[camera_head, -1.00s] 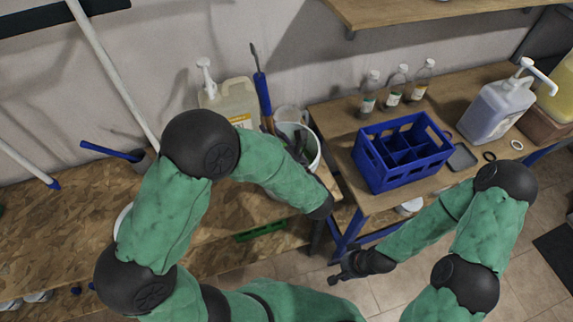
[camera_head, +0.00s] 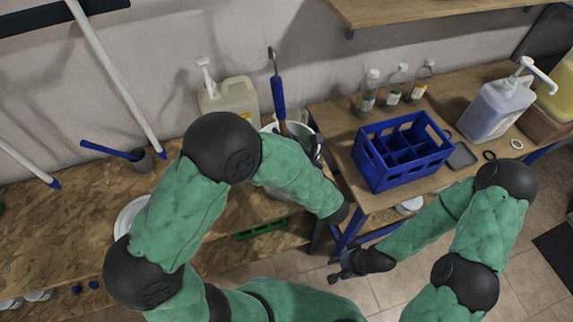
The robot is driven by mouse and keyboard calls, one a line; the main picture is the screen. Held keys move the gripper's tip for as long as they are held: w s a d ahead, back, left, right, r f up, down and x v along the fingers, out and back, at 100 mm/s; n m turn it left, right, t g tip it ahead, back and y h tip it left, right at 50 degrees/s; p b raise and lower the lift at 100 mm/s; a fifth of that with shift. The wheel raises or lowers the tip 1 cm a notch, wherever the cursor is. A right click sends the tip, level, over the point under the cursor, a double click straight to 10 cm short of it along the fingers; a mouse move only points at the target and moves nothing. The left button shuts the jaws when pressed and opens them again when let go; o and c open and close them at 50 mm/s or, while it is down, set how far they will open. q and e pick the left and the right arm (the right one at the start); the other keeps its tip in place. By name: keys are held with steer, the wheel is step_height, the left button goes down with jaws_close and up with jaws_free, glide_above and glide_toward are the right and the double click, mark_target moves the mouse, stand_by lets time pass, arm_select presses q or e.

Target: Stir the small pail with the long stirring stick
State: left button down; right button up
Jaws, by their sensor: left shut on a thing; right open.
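The long stirring stick (camera_head: 279,95) has a hooked metal top, a blue grip and a brown lower part. It stands nearly upright at the small white pail (camera_head: 299,128) on the wooden bench; its lower end is hidden behind my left forearm. Dark parts of my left gripper (camera_head: 316,147) show at the pail's right side. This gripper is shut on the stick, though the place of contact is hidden. My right gripper (camera_head: 345,271) is open and empty, low in front of the right table and away from the pail.
A blue crate (camera_head: 402,158), several bottles and a lilac pump container (camera_head: 496,108) stand on the right table (camera_head: 345,120). Open bench (camera_head: 60,230) lies at left.

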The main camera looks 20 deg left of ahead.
arm_select(q)
steer(key=shift+w+a, duration=0.25)
steer(key=shift+a, duration=0.3)
steer(key=shift+w+a, duration=0.2)
steer(key=shift+a, duration=0.3)
step_height(320, 180, up, 18)
steer(key=p, duration=1.4)
steer(key=shift+r+p, duration=0.2)
steer(key=shift+p, duration=0.15)
step_height(320, 180, up, 4)
steer(key=p, duration=0.3)
stand_by(0.5)
